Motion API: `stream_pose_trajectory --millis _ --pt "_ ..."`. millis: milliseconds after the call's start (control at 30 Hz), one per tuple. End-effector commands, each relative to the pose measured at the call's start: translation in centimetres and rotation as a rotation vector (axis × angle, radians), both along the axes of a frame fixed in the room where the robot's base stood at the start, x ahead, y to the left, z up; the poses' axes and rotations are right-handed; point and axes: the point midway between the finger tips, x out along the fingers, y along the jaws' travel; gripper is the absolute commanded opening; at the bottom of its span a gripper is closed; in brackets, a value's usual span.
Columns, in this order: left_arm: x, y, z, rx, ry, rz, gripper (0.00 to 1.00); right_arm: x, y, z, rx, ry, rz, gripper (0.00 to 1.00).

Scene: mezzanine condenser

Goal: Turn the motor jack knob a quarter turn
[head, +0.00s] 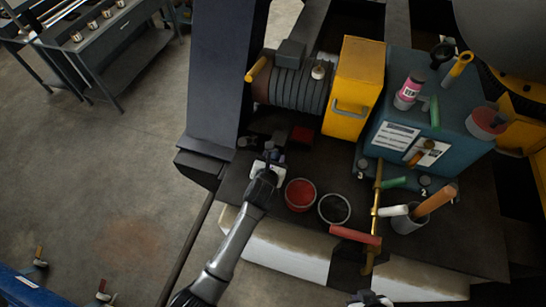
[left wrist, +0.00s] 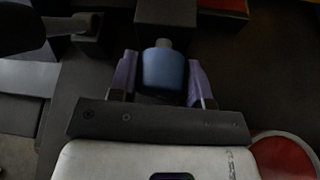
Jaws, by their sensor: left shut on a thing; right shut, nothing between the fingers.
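The motor jack knob (left wrist: 163,70) is a blue, rounded cap on a short grey stem, seen in the left wrist view. My left gripper (left wrist: 163,82) has its purple fingers on both sides of this knob and is shut on it. In the head view, my left gripper (head: 273,156) reaches in from below, at the dark base left of the red tin, and its hand mostly hides the knob. A small white and dark part of my right gripper (head: 371,299) shows at the bottom edge of the head view; its fingertips are cut off.
A red tin (head: 300,194) and a dark tin (head: 334,209) stand just right of my left gripper. Beyond are a ribbed motor (head: 298,87), a yellow box (head: 352,88) and a teal cabinet (head: 452,117) carrying bottles and tools. A brass pipe with a red handle (head: 355,235) stands further right.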

Motion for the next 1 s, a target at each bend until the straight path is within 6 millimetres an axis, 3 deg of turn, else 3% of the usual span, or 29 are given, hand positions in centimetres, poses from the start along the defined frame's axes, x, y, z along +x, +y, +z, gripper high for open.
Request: stream_pose_trajectory --millis 300,333,433,767,1000 --pt "0.1 0.0 0.1 -0.002 -0.003 0.001 0.2 0.0 -0.1 0.0 -0.004 0.0 0.003 0.0" --pt "0.1 0.0 0.1 -0.001 -0.003 0.001 0.45 0.0 -0.1 0.0 -0.005 0.0 0.004 0.0" --pt "0.0 0.0 0.1 -0.001 -0.002 0.001 0.54 0.0 -0.2 0.0 -0.008 0.0 0.006 0.0" --pt "-0.3 0.1 0.1 0.0 0.0 0.0 0.54 0.0 -0.3 -0.1 -0.009 0.0 0.006 0.0" --pt "-3.0 0.5 1.2 -0.003 -0.001 0.0 0.54 0.0 -0.2 -0.5 -0.007 0.0 0.004 0.0"
